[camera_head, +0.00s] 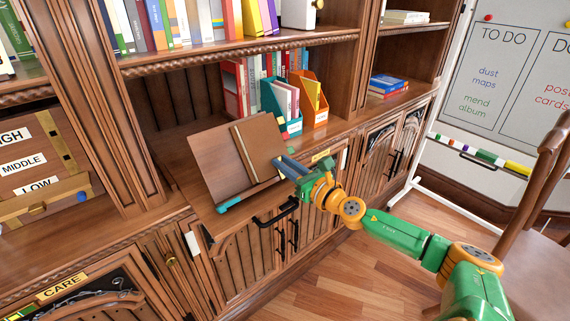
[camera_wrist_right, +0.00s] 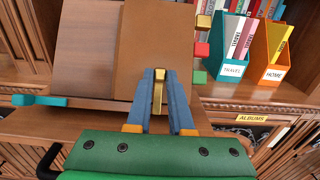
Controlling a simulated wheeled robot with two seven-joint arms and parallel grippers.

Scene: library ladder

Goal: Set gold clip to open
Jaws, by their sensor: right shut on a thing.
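A brown book (camera_head: 255,155) leans on a wooden book stand (camera_head: 213,160) on the cabinet ledge. In the right wrist view the book (camera_wrist_right: 152,40) stands upright behind my fingers. My right gripper (camera_head: 281,163) is at the lower right of the book. In the right wrist view its blue fingers (camera_wrist_right: 158,75) are shut on a narrow gold piece, which looks like the gold clip (camera_wrist_right: 158,95), at the book's lower edge. The fingers hide part of the clip, and its setting cannot be told. A teal piece (camera_head: 229,207) sits at the stand's lower left. My left gripper is out of view.
A teal file box (camera_head: 271,99) and an orange file box (camera_head: 314,115) stand behind the stand. Gold, red (camera_wrist_right: 201,49) and green tabs stick out at the book's right. A dark handle (camera_head: 275,214) is below the ledge. A chair (camera_head: 535,195) stands at the right.

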